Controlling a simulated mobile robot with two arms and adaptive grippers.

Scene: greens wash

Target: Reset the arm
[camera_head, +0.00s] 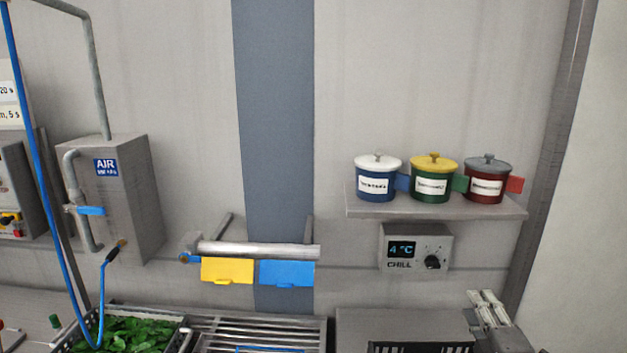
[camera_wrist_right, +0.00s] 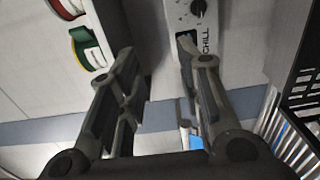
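My right gripper (camera_head: 487,300) shows at the lower right of the head view, below and right of the chill control box (camera_head: 416,248). Its fingers point up, apart from the wall, and the arm behind it is cut off by the frame's bottom. In the right wrist view the two dark fingers of the right gripper (camera_wrist_right: 158,58) stand apart with nothing between them. The chill box (camera_wrist_right: 192,22) shows beyond the fingertips there. My left gripper and arm are not in view.
A shelf (camera_head: 440,206) with three lidded pots (camera_head: 431,185) stands above the right gripper. Greens (camera_head: 130,335) fill a basket at the lower left. A slatted rack (camera_head: 260,333) and a black crate (camera_head: 420,347) are at the bottom. A blue hose (camera_head: 45,170) hangs at left.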

